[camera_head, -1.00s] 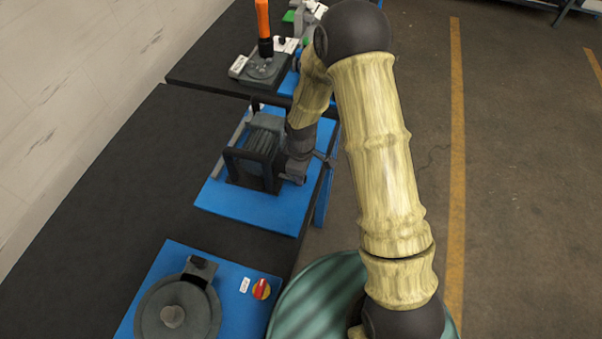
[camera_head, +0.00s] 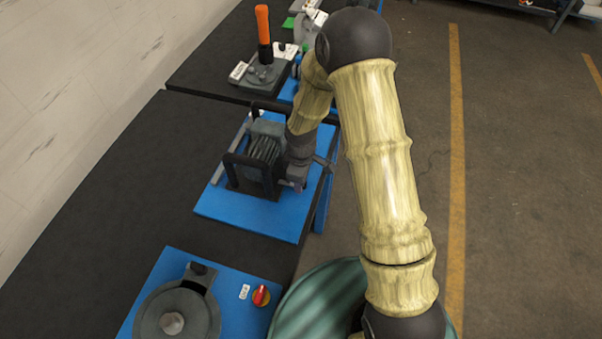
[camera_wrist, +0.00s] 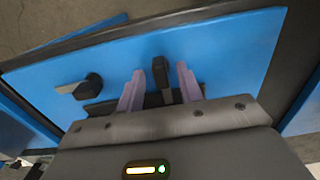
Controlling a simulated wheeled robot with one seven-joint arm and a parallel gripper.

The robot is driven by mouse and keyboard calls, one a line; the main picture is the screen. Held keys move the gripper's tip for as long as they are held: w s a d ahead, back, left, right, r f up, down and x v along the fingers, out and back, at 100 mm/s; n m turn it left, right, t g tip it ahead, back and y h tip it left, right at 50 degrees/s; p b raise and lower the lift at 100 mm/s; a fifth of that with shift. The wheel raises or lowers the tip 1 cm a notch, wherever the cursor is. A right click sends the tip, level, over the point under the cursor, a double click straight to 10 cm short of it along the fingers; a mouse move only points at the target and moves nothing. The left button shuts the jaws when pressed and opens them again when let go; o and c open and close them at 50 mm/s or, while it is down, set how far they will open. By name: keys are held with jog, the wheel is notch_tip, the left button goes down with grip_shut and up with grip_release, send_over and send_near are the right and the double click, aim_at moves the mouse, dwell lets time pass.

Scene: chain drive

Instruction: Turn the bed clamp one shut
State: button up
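The blue plate (camera_head: 245,221) of the motor station holds a dark ribbed motor (camera_head: 264,147) in a black frame. My gripper shows in the wrist view (camera_wrist: 160,86), with two lavender fingers apart. A dark upright clamp handle (camera_wrist: 161,72) stands between the fingers, with a narrow gap seen on each side. A second dark knob with a grey lever (camera_wrist: 88,88) sits on the plate to the left. I cannot tell which of the two is bed clamp one. In the head view my wrist is beside the motor's right side, and the fingertips and handles are mostly hidden.
A nearer blue plate (camera_head: 232,318) carries a round grey wheel (camera_head: 178,318) and a red and yellow switch (camera_head: 261,295). Farther back stands a dark device (camera_head: 262,75) with an orange handle (camera_head: 263,25). The black bench top (camera_head: 100,220) is clear on the left.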

jog(key=shift+w+r, duration=0.1)
jog(key=shift+r, duration=0.4)
notch_tip(320, 180, up, 16)
jog(key=b, duration=0.1)
jog(key=shift+r+b, duration=0.25)
jog(key=shift+b, duration=0.1)
jog(key=s+d+m+t, duration=0.2)
jog(key=s+d+m, duration=1.1)
jog(key=m, duration=0.1)
jog(key=shift+r+t, duration=0.25)
jog(key=shift+t, duration=0.05)
jog(key=shift+s, duration=0.1)
dwell(0.6)
